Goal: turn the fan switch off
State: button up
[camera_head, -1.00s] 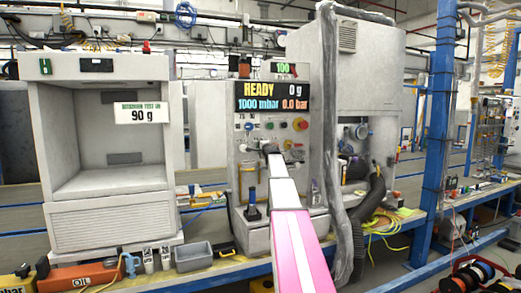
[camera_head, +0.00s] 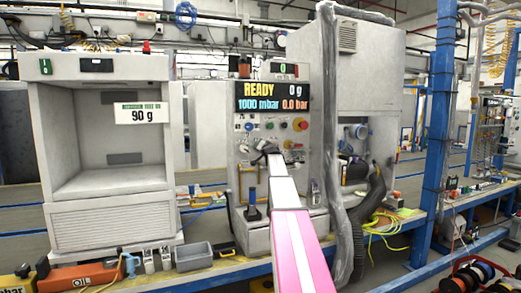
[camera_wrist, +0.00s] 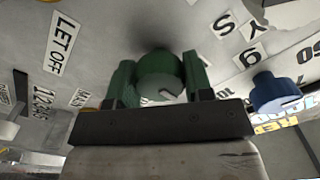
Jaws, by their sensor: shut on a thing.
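My gripper (camera_head: 268,147) reaches the front of the grey control panel (camera_head: 243,170), below its display. In the wrist view my gripper (camera_wrist: 160,92) is shut on a round green knob (camera_wrist: 160,76), with a finger on each side of it. A pale mark shows on the knob's face. No label naming it as the fan switch is readable. In the head view my gripper hides the held knob. A small readout (camera_head: 283,69) above the panel shows a green 0. The main display (camera_head: 272,96) reads READY, 0 g, 1000 mbar and 0.0 bar.
A blue knob (camera_wrist: 276,93) sits close to the right of my gripper in the wrist view. A red button (camera_head: 300,124) is on the panel's right. A grey hose (camera_head: 331,130) runs down beside the panel. An open cabinet (camera_head: 108,175) stands left.

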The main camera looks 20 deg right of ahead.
jog(key=shift+f+n, duration=0.1)
jog(key=shift+n, duration=0.4)
jog(key=o, duration=0.9)
jog(key=shift+s, duration=0.15)
jog(key=s, duration=1)
jog(key=shift+s+d, duration=0.15)
jog(key=shift+s, duration=0.15)
